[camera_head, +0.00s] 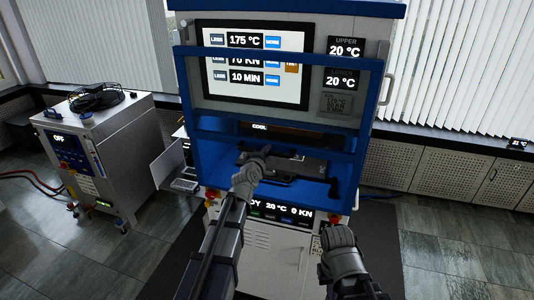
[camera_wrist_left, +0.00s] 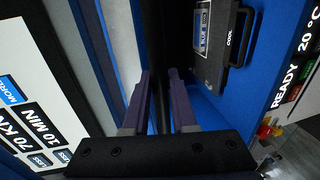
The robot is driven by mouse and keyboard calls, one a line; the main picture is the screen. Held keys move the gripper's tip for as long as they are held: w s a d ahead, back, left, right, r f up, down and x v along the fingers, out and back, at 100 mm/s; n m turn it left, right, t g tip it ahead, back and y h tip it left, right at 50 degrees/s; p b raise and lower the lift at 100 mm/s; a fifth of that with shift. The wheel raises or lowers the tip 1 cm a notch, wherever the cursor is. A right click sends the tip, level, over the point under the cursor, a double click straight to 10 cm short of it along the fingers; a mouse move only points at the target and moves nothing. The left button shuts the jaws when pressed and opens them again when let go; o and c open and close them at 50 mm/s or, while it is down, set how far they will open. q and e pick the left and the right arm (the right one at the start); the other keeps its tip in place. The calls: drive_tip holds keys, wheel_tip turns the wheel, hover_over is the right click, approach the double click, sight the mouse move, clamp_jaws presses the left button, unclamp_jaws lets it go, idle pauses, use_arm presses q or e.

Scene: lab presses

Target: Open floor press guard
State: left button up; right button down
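The press guard (camera_head: 181,100) is a blue frame on the front of the tall press. Its upper crossbar passes in front of the touch screen. My left gripper (camera_head: 260,157) is at the front of the press opening, close to a dark horizontal bar. In the left wrist view the fingers of my left gripper (camera_wrist_left: 159,85) are a short way apart, with a dark bar running between them. I cannot tell whether they press on it. My right gripper (camera_head: 340,240) is low at the right, in front of the lower cabinet; its fingertips do not show clearly.
The touch screen (camera_head: 230,85) is above. A grey wheeled unit (camera_head: 125,135) and a laptop (camera_head: 180,180) stand to the left. Floor is clear at the right.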

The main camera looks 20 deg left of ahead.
use_arm(q)
drive_tip(key=o, duration=0.4)
drive_tip(key=shift+s, duration=0.1)
drive_tip(key=p+v, duration=0.1)
drive_tip(key=v, duration=0.6)
drive_tip(key=shift+s+p, duration=0.3)
drive_tip(key=shift+s, duration=0.05)
